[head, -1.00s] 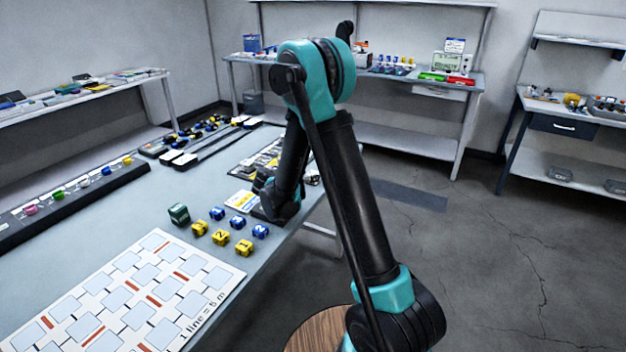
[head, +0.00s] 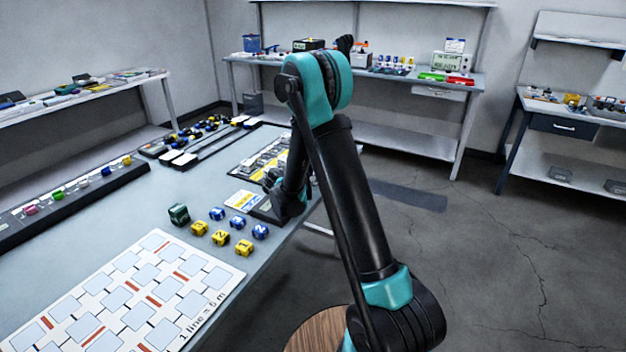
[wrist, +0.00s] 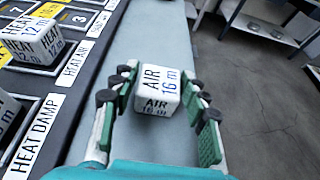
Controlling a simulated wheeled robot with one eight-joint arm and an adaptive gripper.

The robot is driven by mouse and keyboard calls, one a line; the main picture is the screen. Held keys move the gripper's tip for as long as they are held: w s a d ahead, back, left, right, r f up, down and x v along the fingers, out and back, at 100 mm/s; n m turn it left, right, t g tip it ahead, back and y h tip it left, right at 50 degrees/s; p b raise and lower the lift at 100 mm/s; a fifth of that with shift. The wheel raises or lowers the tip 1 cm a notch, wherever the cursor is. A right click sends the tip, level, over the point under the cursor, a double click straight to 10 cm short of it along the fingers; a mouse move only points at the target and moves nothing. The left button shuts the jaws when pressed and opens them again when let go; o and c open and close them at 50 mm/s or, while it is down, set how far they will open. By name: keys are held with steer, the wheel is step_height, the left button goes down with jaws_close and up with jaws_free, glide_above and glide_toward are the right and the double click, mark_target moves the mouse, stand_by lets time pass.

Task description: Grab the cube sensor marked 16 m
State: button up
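The white cube sensor (wrist: 158,90) is lettered "AIR 16 m" on its top and front faces in the wrist view. My gripper (wrist: 164,88) has its green-padded fingers on both sides of it, and they look closed on it. The cube shows against the bare grey table strip, right of the dark sensor tray (wrist: 72,75). In the head view my gripper (head: 272,180) is low at the tray's near right part, and I cannot make out the cube there.
A "HEAT 12 m" cube (wrist: 36,42) sits in the tray. Yellow cubes (head: 221,238) and blue cubes (head: 238,222) stand near a green cube (head: 179,214). A printed board (head: 130,295) lies in front. The table's right edge is close to my arm.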

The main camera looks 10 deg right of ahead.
steer(key=c, duration=0.7)
steer(key=shift+o, duration=0.2)
steer(key=shift+r, duration=0.15)
